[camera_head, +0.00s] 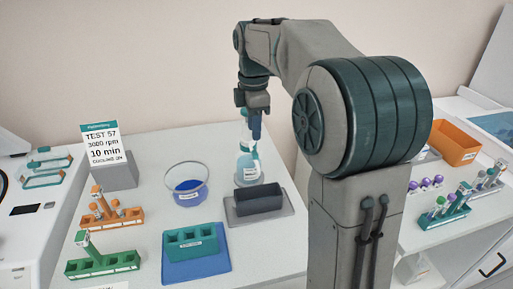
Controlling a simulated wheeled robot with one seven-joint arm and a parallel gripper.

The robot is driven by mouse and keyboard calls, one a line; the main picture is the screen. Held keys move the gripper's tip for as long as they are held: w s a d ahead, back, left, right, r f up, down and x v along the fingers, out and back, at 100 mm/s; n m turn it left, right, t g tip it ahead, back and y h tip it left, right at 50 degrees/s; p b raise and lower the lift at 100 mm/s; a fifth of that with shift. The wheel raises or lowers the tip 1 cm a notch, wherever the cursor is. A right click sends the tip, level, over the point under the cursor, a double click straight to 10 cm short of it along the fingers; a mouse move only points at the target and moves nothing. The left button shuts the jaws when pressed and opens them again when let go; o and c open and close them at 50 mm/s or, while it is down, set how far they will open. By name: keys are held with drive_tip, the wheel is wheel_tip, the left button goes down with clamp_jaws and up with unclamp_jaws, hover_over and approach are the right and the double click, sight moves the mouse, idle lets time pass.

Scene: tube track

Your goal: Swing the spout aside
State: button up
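A clear bottle-like vessel (248,170) with a white label and teal-tinted lower part stands on the white bench, behind a dark block. A pale, thin upper part (244,128) rises from it beside my gripper; it may be the spout, but it is too small to be sure. My gripper (257,136) points down right above the vessel, its dark blue finger close to that pale part. I cannot tell whether they touch. The gap between the fingers does not show.
A dark block (259,201) on a grey plate stands in front of the vessel. A teal rack (190,241) on a blue mat, an orange rack (112,218) and a green rack (102,264) stand nearer.

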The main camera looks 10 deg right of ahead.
sight(255, 152)
wheel_tip(255, 152, down, 7)
drive_tip(key=shift+f, duration=0.1)
idle(0.3)
